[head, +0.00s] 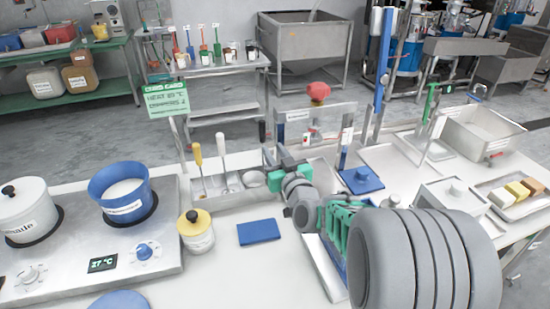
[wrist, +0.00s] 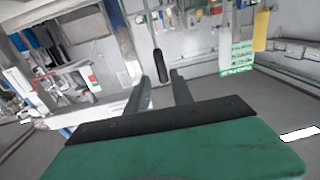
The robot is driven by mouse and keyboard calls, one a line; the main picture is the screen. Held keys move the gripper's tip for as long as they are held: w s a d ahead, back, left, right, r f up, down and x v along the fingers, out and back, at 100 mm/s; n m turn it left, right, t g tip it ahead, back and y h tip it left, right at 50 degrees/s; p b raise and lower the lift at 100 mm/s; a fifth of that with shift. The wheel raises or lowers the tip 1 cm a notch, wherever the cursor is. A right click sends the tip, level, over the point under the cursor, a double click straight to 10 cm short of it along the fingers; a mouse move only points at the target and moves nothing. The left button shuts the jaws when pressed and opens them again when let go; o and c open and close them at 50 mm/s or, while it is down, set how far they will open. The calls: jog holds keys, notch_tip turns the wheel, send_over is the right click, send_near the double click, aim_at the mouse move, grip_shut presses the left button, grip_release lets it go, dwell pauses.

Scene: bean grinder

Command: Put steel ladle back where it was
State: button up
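In the wrist view, a dark handle (wrist: 160,66) on a thin shaft shows just beyond my gripper (wrist: 165,79), lined up with the gap between the fingers. The fingers are apart, and I see nothing clamped between them. The yellow handle (wrist: 261,30) is farther right there. The ladle's lower end is hidden.
A hotplate (head: 90,255) with a white pot (head: 25,215) and a blue pot (head: 122,190) is at left. A yellow-lidded jar (head: 196,235) and blue cloth (head: 258,231) lie in front of the holder. A green sign (head: 166,100) stands behind. My arm covers the table's right middle.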

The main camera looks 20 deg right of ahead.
jog(key=s+a+f+n+g+y, duration=0.2)
jog(key=s+a+f+g, duration=0.5)
jog(key=s+d+f+m+g+h, duration=0.1)
jog(key=s+g, duration=0.3)
jog(key=s, duration=0.6)
jog(key=s+f+m+g+h, duration=0.1)
jog(key=s+f+g+h, duration=0.1)
jog(key=s, duration=0.7)
jog(key=f+g, duration=0.1)
jog(key=g, duration=0.1)
jog(key=shift+s+d+g, duration=0.3)
jog(key=shift+s+d, duration=0.1)
